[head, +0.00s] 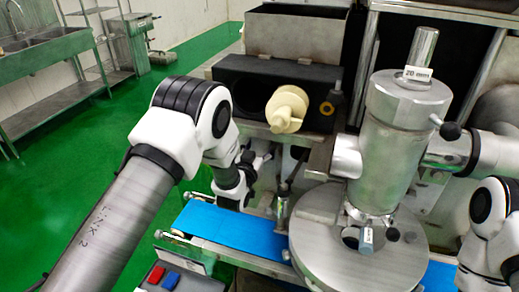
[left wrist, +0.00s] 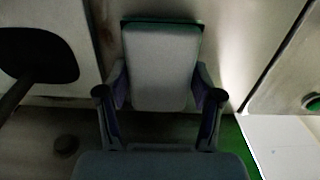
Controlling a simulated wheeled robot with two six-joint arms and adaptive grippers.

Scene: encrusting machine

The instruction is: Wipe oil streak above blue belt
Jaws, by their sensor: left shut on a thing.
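My left gripper (head: 258,158) is partly hidden behind its own wrist, above and behind the blue belt (head: 232,230), by the front of the machine. In the left wrist view its two fingers (left wrist: 157,100) are shut on a pale grey block with a green far edge (left wrist: 160,62), which looks like a scrubbing sponge. The block's green edge is close to a dim metal panel; whether it touches is not clear. I cannot pick out the oil streak for certain; the panel has faint brownish smudges. My right arm shows at the right edge, but its gripper is out of view.
The steel cylinder (head: 392,150) and round plate (head: 330,235) stand right of the left gripper. A cream auger part (head: 286,109) sticks out above it. Red and blue buttons (head: 163,278) are at the front. Green floor at the left is open, with a steel sink (head: 40,70) beyond.

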